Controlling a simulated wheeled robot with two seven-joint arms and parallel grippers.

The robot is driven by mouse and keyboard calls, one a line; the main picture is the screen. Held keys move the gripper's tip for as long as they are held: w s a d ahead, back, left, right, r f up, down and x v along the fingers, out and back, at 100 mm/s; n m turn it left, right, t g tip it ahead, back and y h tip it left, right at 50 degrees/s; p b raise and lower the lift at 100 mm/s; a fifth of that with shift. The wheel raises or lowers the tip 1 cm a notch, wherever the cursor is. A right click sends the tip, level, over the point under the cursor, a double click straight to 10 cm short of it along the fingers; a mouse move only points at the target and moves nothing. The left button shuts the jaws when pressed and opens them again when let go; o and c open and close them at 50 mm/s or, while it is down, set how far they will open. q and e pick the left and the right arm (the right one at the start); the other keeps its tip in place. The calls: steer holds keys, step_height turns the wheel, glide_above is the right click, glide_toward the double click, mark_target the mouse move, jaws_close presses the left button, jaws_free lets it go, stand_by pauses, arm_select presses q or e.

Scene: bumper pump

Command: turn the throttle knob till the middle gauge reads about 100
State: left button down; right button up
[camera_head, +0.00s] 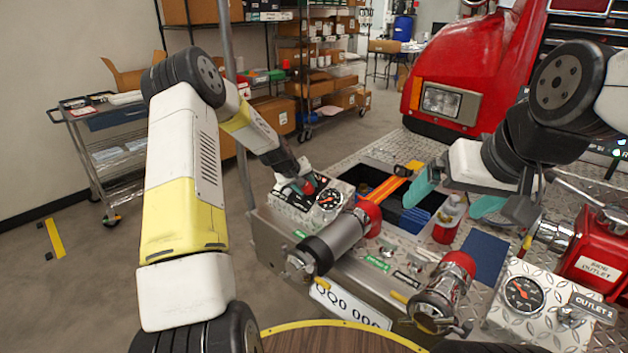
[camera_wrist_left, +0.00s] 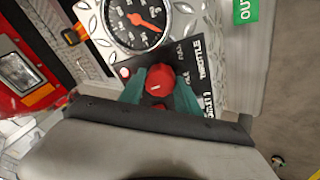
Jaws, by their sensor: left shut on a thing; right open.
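The red throttle knob (camera_wrist_left: 160,77) sits on a black plate marked THROTTLE in the left wrist view, and shows small in the head view (camera_head: 310,186). My left gripper (camera_wrist_left: 160,86) has its teal fingers on both sides of the knob, shut on it; it also shows in the head view (camera_head: 301,185). A round black gauge (camera_wrist_left: 139,22) with a red needle is next to the knob, and shows in the head view (camera_head: 330,200); its reading is too small to tell. My right gripper (camera_head: 456,196) is open and empty above the truck deck.
A second gauge (camera_head: 524,294) is on the right panel beside a red side outlet (camera_head: 597,262). Metal pipe fittings (camera_head: 335,243) stick out in front. A bottle (camera_head: 447,220) stands near my right gripper. An open bin (camera_head: 375,178) lies behind.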

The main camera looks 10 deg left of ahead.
arm_select(q)
steer(key=shift+m, duration=0.5)
steer(key=c, duration=0.9)
jaws_free()
steer(key=v, duration=0.7)
steer(key=shift+s+a+r, duration=0.15)
steer(key=shift+s+r, duration=0.1)
steer(key=shift+r, duration=0.05)
